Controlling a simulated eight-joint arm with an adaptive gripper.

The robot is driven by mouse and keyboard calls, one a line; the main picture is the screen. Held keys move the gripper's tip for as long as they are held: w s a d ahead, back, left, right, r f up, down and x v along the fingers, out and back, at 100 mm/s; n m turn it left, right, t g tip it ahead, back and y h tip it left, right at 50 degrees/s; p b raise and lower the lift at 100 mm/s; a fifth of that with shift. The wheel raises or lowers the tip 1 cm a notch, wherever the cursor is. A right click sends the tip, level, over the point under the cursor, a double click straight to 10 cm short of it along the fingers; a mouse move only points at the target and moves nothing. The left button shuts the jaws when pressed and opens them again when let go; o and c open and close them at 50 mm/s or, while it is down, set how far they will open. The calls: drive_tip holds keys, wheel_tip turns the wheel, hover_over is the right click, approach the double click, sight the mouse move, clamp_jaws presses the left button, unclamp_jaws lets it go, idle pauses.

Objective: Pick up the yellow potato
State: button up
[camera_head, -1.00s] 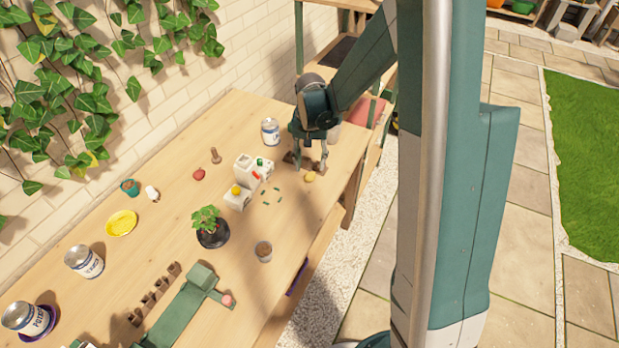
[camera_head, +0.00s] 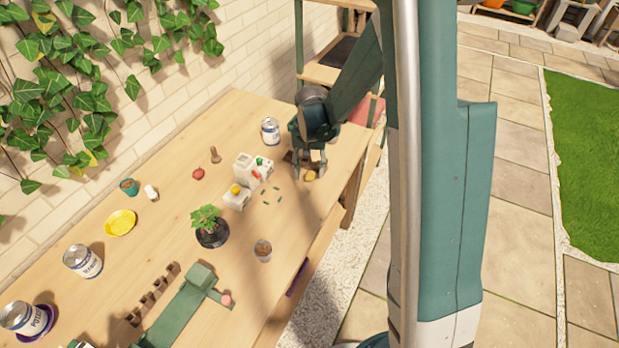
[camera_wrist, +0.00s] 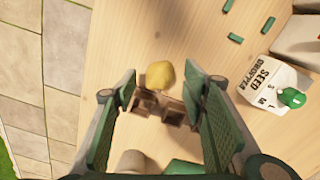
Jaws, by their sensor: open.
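The yellow potato (camera_head: 310,176) lies on the wooden table near its right edge. In the wrist view the potato (camera_wrist: 160,75) is a yellow lump just beyond the fingertips, roughly between their lines. My gripper (camera_head: 312,172) points down over this spot, with its fingers near the potato. In the wrist view my gripper (camera_wrist: 165,82) is open and empty, with a green pad on each side. I cannot tell the exact height of the fingertips above the table.
A brown compartmented piece (camera_wrist: 158,108) lies between the fingers, beside the potato. The white seed dropper box (camera_wrist: 274,84) and several green pieces (camera_wrist: 236,38) lie to the right. A can (camera_head: 270,131) stands behind left of my gripper. The table edge (camera_wrist: 84,120) is close.

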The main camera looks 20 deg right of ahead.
drive_tip(key=shift+f, duration=1.2)
drive_tip(key=c, duration=1)
